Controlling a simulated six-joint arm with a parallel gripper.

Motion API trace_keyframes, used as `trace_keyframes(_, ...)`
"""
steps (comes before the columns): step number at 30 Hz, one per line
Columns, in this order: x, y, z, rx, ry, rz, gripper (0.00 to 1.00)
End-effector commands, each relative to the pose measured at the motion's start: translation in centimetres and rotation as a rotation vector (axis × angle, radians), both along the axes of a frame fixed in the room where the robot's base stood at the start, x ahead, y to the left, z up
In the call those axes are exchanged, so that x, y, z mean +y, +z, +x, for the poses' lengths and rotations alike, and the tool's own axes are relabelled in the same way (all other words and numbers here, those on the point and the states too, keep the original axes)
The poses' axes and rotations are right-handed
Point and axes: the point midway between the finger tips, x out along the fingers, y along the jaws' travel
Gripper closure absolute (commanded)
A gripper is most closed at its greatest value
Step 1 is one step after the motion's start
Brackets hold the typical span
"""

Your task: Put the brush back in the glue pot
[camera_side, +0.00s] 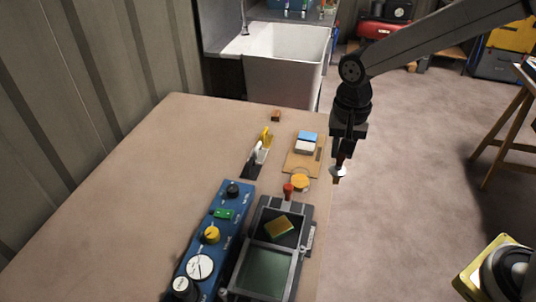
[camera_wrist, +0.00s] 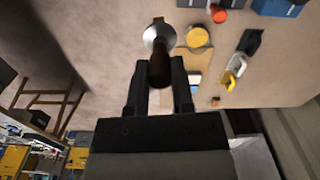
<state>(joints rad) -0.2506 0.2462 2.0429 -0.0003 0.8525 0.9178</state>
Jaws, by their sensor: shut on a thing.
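My gripper (camera_side: 343,150) is shut on the brush (camera_side: 338,171), which hangs roughly upright with its tan tip down, out by the table's right edge. In the wrist view, my gripper's fingers (camera_wrist: 160,66) close on the brush's dark red-brown handle, with its silver disc (camera_wrist: 157,36) beyond them. A round amber-topped vessel, which looks like the glue pot (camera_side: 300,182), stands on the table left of and apart from the brush. It also shows in the wrist view (camera_wrist: 197,37), right of the disc. Its inside is hard to make out.
A wooden board (camera_side: 291,168) with a blue-and-white block (camera_side: 307,142) lies behind the pot. A grey device (camera_side: 306,260) with a red knob (camera_side: 288,189) and a blue panel (camera_side: 222,247) fill the front. The table's left (camera_side: 140,200) is clear.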

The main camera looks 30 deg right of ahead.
Motion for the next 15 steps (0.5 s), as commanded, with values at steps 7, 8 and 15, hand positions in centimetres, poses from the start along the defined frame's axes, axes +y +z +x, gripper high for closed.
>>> trace_keyframes(7, -2.3, 0.6, -1.1, 0.0, -0.116, 0.0, 1.0)
trace_keyframes(8, -2.4, 0.6, -1.1, 0.0, -0.12, 0.0, 1.0)
trace_keyframes(15, -2.4, 0.5, -0.8, 0.0, -0.121, 0.0, 1.0)
